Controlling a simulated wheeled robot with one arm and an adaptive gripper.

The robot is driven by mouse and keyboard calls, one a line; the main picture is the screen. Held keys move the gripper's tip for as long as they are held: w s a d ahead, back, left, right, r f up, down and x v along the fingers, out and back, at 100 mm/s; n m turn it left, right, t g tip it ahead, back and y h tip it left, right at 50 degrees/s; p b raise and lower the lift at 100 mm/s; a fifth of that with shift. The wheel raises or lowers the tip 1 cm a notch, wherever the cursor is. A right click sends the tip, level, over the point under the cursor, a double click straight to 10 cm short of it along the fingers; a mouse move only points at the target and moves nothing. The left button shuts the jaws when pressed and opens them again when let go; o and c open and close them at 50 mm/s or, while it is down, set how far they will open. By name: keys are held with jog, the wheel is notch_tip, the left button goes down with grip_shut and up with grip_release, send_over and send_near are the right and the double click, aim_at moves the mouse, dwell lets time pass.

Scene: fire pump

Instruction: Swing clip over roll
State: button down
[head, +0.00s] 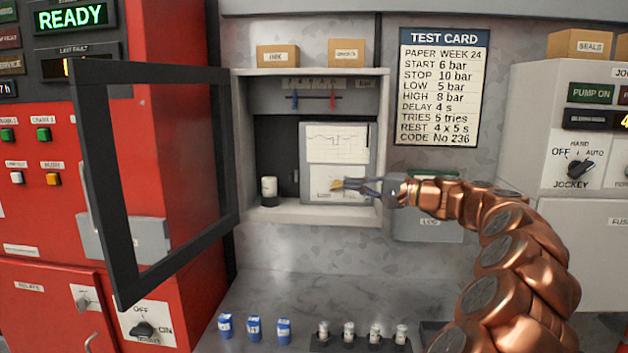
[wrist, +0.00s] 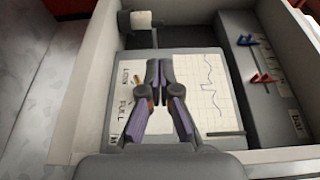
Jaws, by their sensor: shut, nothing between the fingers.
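A small white paper roll (head: 268,186) with a dark base stands at the left inside the open recorder box. My gripper (head: 342,185) reaches in from the right, in front of the lower part of the chart plate. In the wrist view my gripper (wrist: 159,66) has its fingertips together over the plate, empty and apart from the roll. Its fingers hide part of the plate.
The chart paper (head: 337,143) shows a trace above a label with a small yellow-orange pointer. The black-framed door (head: 107,190) stands open at the left.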

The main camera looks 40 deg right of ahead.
jog(key=p+x, duration=0.2)
jog(key=x, duration=1.2)
jog(key=shift+p, duration=0.3)
jog(key=shift+b, duration=0.3)
